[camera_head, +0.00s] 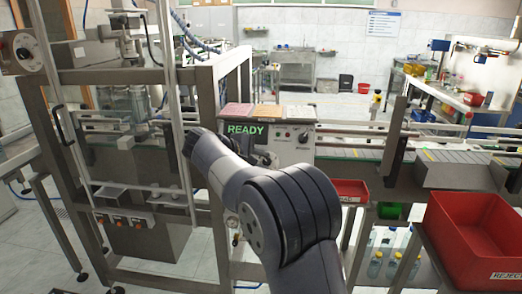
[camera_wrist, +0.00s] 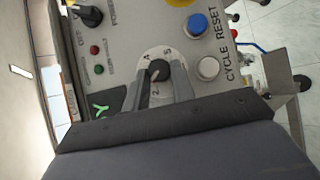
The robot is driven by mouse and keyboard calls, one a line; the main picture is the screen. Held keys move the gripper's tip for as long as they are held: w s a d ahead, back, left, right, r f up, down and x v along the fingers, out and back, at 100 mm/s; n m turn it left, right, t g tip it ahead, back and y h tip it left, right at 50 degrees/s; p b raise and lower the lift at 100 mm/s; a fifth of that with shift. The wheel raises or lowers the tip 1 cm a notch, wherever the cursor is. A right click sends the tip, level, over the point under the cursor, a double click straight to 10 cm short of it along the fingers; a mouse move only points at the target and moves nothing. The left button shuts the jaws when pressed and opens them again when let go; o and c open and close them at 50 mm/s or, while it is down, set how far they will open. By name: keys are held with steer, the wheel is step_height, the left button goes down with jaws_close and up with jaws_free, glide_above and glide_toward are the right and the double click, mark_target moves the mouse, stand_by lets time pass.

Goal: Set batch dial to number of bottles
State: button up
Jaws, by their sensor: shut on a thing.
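The batch dial (camera_wrist: 157,70) is a dark knob on a pale round plate with numbers, of which a 4 and a 5 show at its top edge in the wrist view. My gripper (camera_wrist: 161,80) has its two grey fingers on either side of the knob and is shut on it. The fingers cover part of the plate, so the set number is hard to read. In the head view my arm reaches to the control panel (camera_head: 292,139) and hides the dial. Several bottles (camera_head: 375,264) with blue or yellow parts stand low under the conveyor.
A blue button (camera_wrist: 197,24) and a white button (camera_wrist: 208,67) sit right of the dial. A black knob (camera_wrist: 90,15) and small red and green lamps are at left. The display (camera_head: 244,129) reads READY. Red bins (camera_head: 470,240) stand at right.

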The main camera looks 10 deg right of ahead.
steer(key=m+p, duration=0.1)
steer(key=m+g+y+p, duration=0.1)
steer(key=m+p, duration=0.1)
steer(key=shift+w+d+r, duration=0.1)
steer(key=shift+d+r, duration=0.05)
steer(key=shift+r, duration=0.25)
steer(key=shift+d+m+g+y+p, duration=0.1)
steer(key=shift+m+g+y+p, duration=0.6)
steer(key=shift+m+y+p, duration=0.7)
steer(key=shift+f+m, duration=0.1)
steer(key=shift+m, duration=0.3)
steer(key=o, duration=1)
steer(key=v, duration=1)
steer(key=shift+a+r+p, duration=0.2)
steer(key=shift+r+p, duration=0.1)
steer(key=shift+r, duration=0.05)
steer(key=shift+f, duration=0.1)
